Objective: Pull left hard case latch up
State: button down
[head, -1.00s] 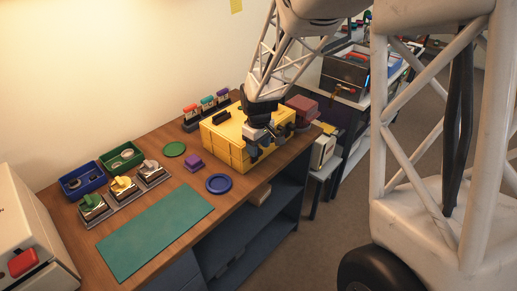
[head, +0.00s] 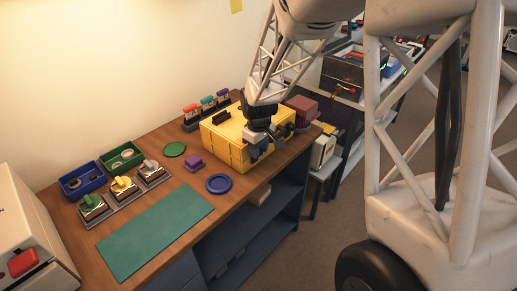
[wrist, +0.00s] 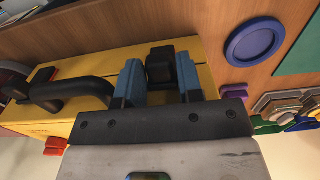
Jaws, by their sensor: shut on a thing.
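The yellow hard case (head: 225,142) stands closed on the wooden desk. My gripper (head: 257,147) is at its front face, near the front's left part, and hides much of the latch there in the head view. In the wrist view my gripper (wrist: 158,82) has its two blue fingers on either side of the black left latch (wrist: 160,63), shut on it. The black carry handle (wrist: 72,92) is beside the left finger in that view. How far the latch is turned is hard to tell.
A blue round dish (head: 218,183) and a purple block (head: 193,164) lie left of the case. A teal mat (head: 155,230) covers the desk's front left.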

jog(key=shift+r, duration=1.15)
jog(key=c, duration=0.9)
grip_release()
jog(key=shift+r, duration=3.9)
jog(key=shift+r, duration=0.1)
